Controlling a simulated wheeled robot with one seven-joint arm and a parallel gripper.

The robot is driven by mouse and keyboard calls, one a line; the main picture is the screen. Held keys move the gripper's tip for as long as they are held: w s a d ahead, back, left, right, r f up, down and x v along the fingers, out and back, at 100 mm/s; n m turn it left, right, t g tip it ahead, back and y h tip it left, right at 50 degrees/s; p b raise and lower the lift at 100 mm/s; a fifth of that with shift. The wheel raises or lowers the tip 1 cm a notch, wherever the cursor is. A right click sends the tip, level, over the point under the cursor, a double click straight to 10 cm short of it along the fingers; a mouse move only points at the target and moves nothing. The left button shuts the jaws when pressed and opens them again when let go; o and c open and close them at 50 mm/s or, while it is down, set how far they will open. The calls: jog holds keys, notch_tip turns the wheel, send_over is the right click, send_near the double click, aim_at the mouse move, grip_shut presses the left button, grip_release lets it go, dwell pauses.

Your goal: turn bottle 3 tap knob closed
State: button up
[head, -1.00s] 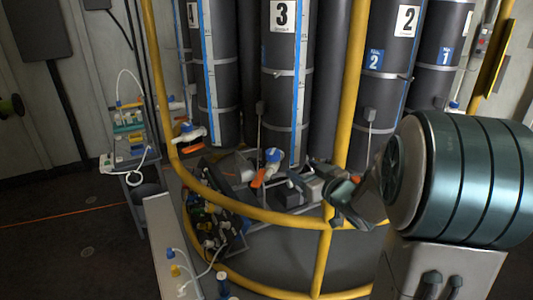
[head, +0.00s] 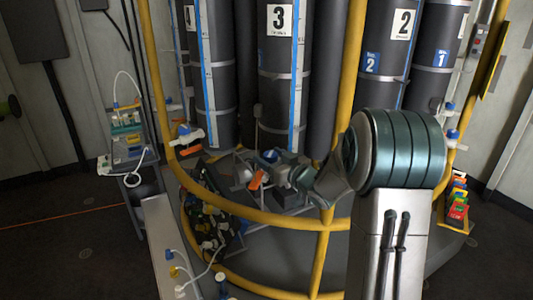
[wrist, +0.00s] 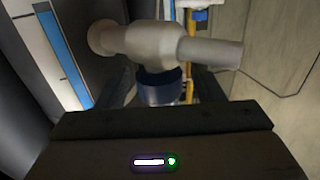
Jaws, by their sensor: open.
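Bottle 3 (head: 277,100) is a tall dark cylinder marked with a white "3" label, standing behind the yellow rail. Its tap knob (head: 270,156) is blue and shows low in front of it, partly covered by my gripper (head: 285,172). An orange part (head: 257,180) of the tap hangs below. In the wrist view the pale tap body (wrist: 155,44) crosses the top, with the blue knob (wrist: 160,88) under it. My gripper (wrist: 160,96) is open, with a finger on each side of the knob. I cannot tell whether the fingers touch it.
A yellow rail (head: 325,245) curves around the bottles, close under my arm. Bottle 2 (head: 390,70) stands to the right. Another tap (head: 188,135) is at the left, near a small equipment rack (head: 128,140). Cluttered gear (head: 210,215) lies inside the rail.

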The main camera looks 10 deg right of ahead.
jog(key=shift+x, duration=1.05)
jog(key=c, duration=1)
